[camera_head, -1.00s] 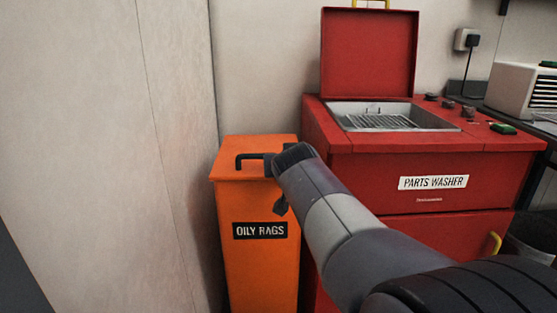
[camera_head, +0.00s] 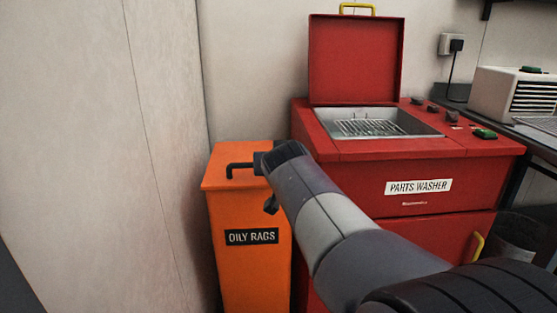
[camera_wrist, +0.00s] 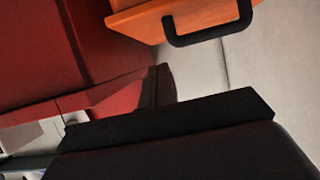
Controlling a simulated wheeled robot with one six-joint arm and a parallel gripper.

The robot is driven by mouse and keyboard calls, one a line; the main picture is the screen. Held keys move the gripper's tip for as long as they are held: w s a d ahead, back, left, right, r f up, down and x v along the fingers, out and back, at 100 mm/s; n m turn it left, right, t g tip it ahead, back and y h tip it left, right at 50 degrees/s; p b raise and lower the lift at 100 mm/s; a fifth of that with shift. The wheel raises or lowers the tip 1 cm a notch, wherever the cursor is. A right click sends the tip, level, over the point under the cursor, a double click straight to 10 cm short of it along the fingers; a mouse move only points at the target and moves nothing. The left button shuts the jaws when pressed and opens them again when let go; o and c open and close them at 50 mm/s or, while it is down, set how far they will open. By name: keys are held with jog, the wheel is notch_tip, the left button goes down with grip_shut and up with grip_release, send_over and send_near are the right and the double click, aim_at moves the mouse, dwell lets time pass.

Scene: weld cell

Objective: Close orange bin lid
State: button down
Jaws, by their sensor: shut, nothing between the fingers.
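The orange bin (camera_head: 252,275), labelled OILY RAGS, stands between the pale wall panel and the red parts washer. Its orange lid (camera_head: 222,162) lies flat on top, with no gap visible along the front edge. A black bar handle (camera_head: 240,166) is on the lid. My gripper (camera_head: 263,162) is at the right part of the lid, close by the handle; contact cannot be told. My arm hides the lid's right side. In the wrist view, the lid (camera_wrist: 140,28) and its handle (camera_wrist: 208,36) show at the top, beyond the dark gripper body. My gripper is shut and empty.
The red parts washer (camera_head: 350,170) stands right beside the bin, its red lid (camera_head: 355,60) raised over a metal basin (camera_head: 365,122). A pale wall panel (camera_head: 90,150) is close on the left. A dark bench with a white unit (camera_head: 515,95) is at the right.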

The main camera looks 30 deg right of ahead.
jog(key=s+a+f, duration=0.3)
jog(key=s, duration=0.4)
jog(key=shift+s+b, duration=0.3)
jog(key=w+d+b, duration=0.2)
jog(key=w+d, duration=0.1)
jog(key=w, duration=0.5)
jog(key=shift+w+d+f+b, duration=0.25)
jog(key=shift+w+f+b, duration=0.05)
jog(key=shift+w+f, duration=0.1)
jog(key=shift+r, duration=0.1)
